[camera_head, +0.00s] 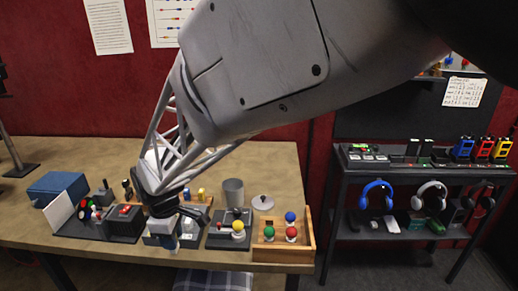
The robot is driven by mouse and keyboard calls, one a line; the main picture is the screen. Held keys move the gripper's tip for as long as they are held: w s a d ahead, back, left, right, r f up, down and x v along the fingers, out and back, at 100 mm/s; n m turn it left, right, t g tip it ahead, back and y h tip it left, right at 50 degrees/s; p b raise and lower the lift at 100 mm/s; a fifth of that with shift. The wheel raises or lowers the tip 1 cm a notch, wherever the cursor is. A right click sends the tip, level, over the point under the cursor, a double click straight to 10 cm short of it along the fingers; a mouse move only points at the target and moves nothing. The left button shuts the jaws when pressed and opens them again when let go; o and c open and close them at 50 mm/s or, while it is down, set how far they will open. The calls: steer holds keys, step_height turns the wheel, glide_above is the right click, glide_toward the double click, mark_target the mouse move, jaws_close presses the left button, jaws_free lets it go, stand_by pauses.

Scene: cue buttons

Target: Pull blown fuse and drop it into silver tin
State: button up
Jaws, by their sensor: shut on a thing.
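My gripper (168,240) points down over a small fuse panel (187,228) near the front edge of the wooden table. It is shut on a fuse, but the fingers and my wrist hide nearly all of it. I cannot tell whether the fuse is still seated in the panel or clear of it. The silver tin (233,191) stands upright and open behind the panel, to the right of my gripper. Its inside is too small to make out.
A round lid (263,203) lies right of the tin. A wooden tray (268,254) with coloured knobs is at the right edge. A lever box (222,239) and a red-button box (122,223) flank the panel. A blue box (57,187) stands far left.

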steer(key=shift+w, duration=0.1)
steer(key=w+d+r, duration=0.1)
steer(key=w+d, duration=0.1)
steer(key=w, duration=0.6)
steer(key=w+d+r, duration=0.1)
steer(key=w+r, duration=0.1)
steer(key=w, duration=0.5)
glide_toward(233, 194)
steer(key=w+r, duration=0.2)
steer(key=w, duration=0.2)
steer(key=shift+a+f, duration=0.15)
steer(key=shift+a, duration=0.15)
steer(key=shift+s+f, duration=0.1)
steer(key=shift+f, duration=0.15)
steer(key=shift+f, duration=2.95)
steer(key=o, duration=1)
